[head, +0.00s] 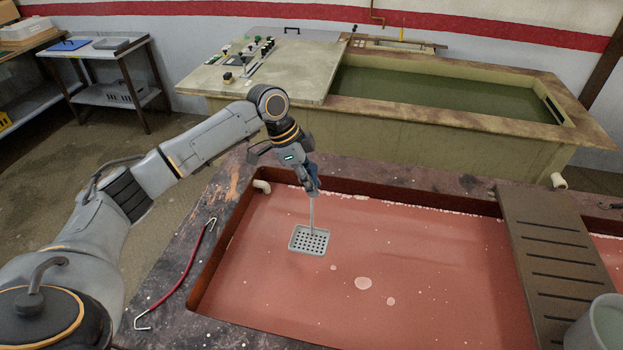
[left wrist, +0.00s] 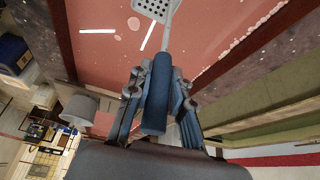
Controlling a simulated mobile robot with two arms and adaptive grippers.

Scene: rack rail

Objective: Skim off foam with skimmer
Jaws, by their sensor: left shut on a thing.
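My left gripper (head: 312,188) is shut on the blue handle of the skimmer; the gripper also shows in the left wrist view (left wrist: 158,95). The skimmer (head: 310,240) has a grey, square, perforated head on a thin shaft, and its head shows at the top of the left wrist view (left wrist: 155,8). The head is over the reddish liquid (head: 420,265) in the near tank; I cannot tell whether it touches the surface. Pale foam patches (head: 363,283) float to the right of and nearer than the skimmer head. Small foam specks line the far edge. My right gripper is not in view.
A slatted brown board (head: 556,262) spans the tank at the right, with a grey bucket (head: 598,325) at its near end. A red-handled hook (head: 178,278) lies on the left rim. A tank of green liquid (head: 430,97) stands behind.

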